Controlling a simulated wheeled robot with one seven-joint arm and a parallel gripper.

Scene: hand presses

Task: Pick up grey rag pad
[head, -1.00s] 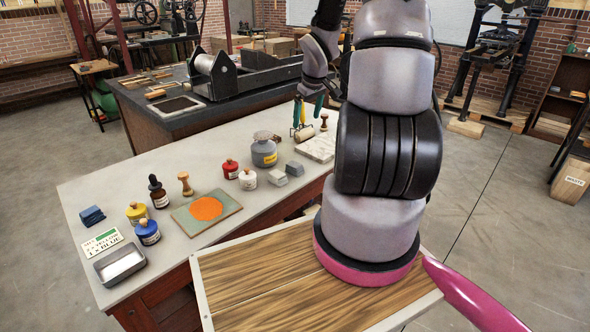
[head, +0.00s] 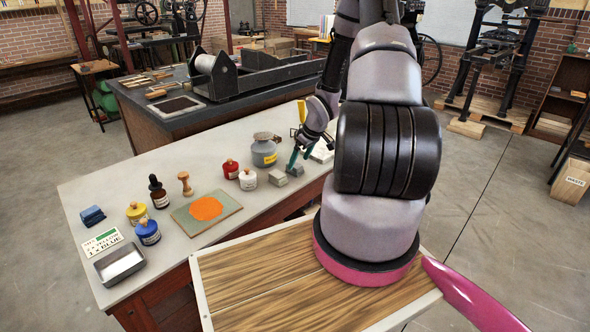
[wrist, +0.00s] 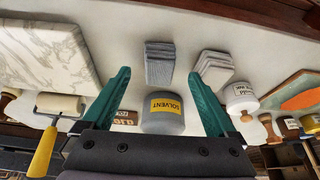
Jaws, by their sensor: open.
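The grey rag pad (wrist: 159,62) is a small ribbed stack of darker grey cloth on the pale worktable. In the wrist view it lies between the lines of my two teal fingertips, slightly ahead of them. In the head view the pad (head: 297,170) sits just below my fingertips, partly covered. My gripper (wrist: 161,76) is open and empty, above the table; in the head view my gripper (head: 299,157) is partly hidden by my forearm. A paler, whitish pad stack (wrist: 214,70) lies beside the grey one, to its right in the wrist view.
A solvent can (wrist: 163,115) stands close to the pad. A marble slab (wrist: 45,55) and a roller (wrist: 58,108) lie left in the wrist view. A white jar (wrist: 241,97) is at right. Bottles and a metal tray (head: 120,264) occupy the table's left end.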

